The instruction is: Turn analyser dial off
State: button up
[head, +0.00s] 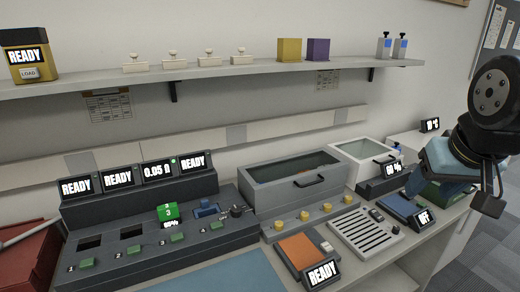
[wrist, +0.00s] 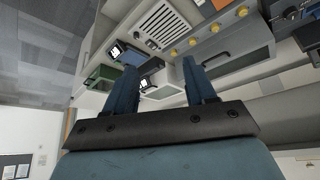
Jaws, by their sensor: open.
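The analyser appears to be the dark console (head: 160,245) at left in the head view, with several lit displays on its raised back. A black knob (head: 237,211), probably the dial, stands at its right end; its pointer setting is too small to read. A dark piece of what looks like the console (wrist: 290,12) shows at the wrist view's top right. My gripper (wrist: 160,75) is open, with two blue fingers apart and nothing between them.
A green block (head: 168,212) sits in the console. Right of it are a grey lidded bath (head: 260,197) with yellow knobs, an orange-topped unit (head: 298,250) and a vented unit (head: 365,235). A shelf (head: 215,72) with small items runs above. A red box (head: 22,265) is at left.

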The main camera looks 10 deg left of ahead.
aim_at(236, 212)
jog(key=z, duration=1.45)
jog(key=i, duration=0.1)
jog(key=u, duration=2.95)
jog(key=k, duration=0.9)
jog(key=u, duration=0.2)
jog(key=i, duration=0.9)
jog(key=z, duration=0.05)
